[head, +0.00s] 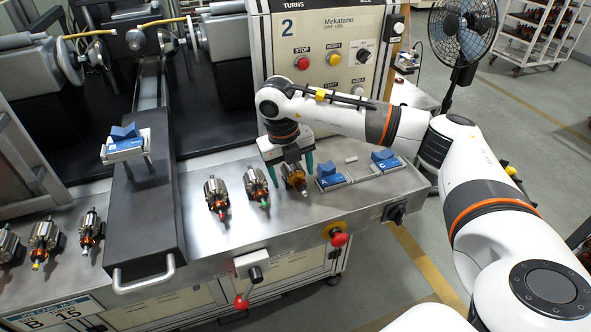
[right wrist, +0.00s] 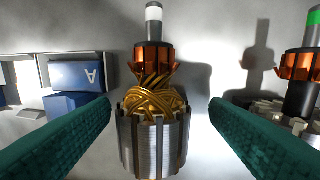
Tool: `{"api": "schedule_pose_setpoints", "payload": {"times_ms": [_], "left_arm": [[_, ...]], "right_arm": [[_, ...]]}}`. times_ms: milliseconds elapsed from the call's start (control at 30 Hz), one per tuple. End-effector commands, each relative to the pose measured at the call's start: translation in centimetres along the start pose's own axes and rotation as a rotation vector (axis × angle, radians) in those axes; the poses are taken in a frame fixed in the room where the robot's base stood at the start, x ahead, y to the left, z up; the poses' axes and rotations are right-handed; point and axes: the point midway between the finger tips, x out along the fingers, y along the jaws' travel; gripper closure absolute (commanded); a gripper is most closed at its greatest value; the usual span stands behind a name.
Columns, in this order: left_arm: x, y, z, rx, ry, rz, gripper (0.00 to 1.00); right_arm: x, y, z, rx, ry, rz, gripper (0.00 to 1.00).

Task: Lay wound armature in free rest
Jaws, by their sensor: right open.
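In the right wrist view this armature (right wrist: 155,120) shows gold windings, an orange commutator and a ridged steel core. My right gripper (head: 290,170) is over it, with a teal finger on each side. In the right wrist view the fingers of my right gripper (right wrist: 160,140) are apart, with gaps to the core. Neither visibly holds an armature. My left gripper is out of view.
Another blue rest (head: 125,142) sits on the dark cover. A control panel (head: 325,50) rises behind.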

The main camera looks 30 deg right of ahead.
Motion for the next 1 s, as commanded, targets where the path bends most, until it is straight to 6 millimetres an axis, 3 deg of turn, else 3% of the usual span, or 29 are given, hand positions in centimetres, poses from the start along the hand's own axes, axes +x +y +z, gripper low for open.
{"api": "schedule_pose_setpoints", "payload": {"times_ms": [267,433,633,1000], "left_arm": [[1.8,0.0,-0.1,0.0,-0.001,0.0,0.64],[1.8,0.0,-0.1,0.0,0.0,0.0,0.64],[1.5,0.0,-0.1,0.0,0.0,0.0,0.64],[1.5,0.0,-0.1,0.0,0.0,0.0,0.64]], "right_arm": [[-6.7,0.6,-0.1,0.015,0.027,-0.006,0.3],[-10.2,0.9,0.0,0.02,0.031,-0.004,0.3],[-11.7,1.0,0.1,0.023,0.031,-0.005,0.3],[-11.9,1.1,0.1,0.024,0.031,-0.005,0.3]]}}
